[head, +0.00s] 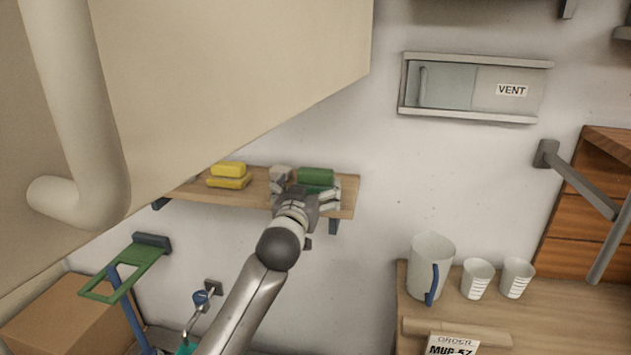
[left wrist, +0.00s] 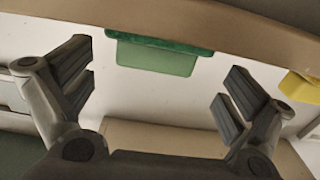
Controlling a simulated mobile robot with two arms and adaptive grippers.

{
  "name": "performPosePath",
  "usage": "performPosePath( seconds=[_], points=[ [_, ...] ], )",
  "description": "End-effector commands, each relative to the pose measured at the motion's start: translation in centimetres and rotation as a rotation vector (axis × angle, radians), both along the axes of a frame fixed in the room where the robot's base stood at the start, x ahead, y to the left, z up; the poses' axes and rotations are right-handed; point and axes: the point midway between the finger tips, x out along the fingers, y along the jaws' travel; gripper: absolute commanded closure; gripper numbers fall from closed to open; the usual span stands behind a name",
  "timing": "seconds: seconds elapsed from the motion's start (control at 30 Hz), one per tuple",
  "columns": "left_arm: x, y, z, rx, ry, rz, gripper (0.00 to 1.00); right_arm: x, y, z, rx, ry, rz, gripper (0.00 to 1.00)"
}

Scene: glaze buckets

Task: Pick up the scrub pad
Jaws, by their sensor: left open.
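The scrub pad (head: 316,175) looks to be the green block, with a lighter and a darker green layer, at the right part of the wooden wall shelf (head: 348,187). My left gripper (head: 306,192) is open at the shelf's front, its fingers spread, and partly covers the pad's lower edge. In the left wrist view the green pad (left wrist: 155,57) shows ahead of the open left gripper (left wrist: 160,82), between the two fingers in the picture and apart from both. My right gripper is not in view.
Yellow sponges (head: 229,176) are stacked left on the shelf. A large beige cabinet (head: 230,60) overhangs the shelf's left side. A white pitcher (head: 430,262) and two cups (head: 477,278) stand on a counter at right. A green frame (head: 125,272) is below left.

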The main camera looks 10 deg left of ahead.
Motion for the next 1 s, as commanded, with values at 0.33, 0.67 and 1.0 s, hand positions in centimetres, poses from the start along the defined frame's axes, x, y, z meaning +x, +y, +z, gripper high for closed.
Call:
performPosePath(
  seconds=[0.33, 0.67, 1.0],
  points=[
    [2.5, -0.3, 0.4, 0.001, 0.002, -0.001, 0.00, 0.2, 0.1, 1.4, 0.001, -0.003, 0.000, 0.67],
    [5.5, -0.3, 0.2, 0.000, 0.000, 0.000, 0.00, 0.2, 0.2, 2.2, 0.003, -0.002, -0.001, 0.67],
    [5.6, -0.3, 0.1, 0.000, 0.001, -0.001, 0.06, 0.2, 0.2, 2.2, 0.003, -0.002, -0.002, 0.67]
  ],
)
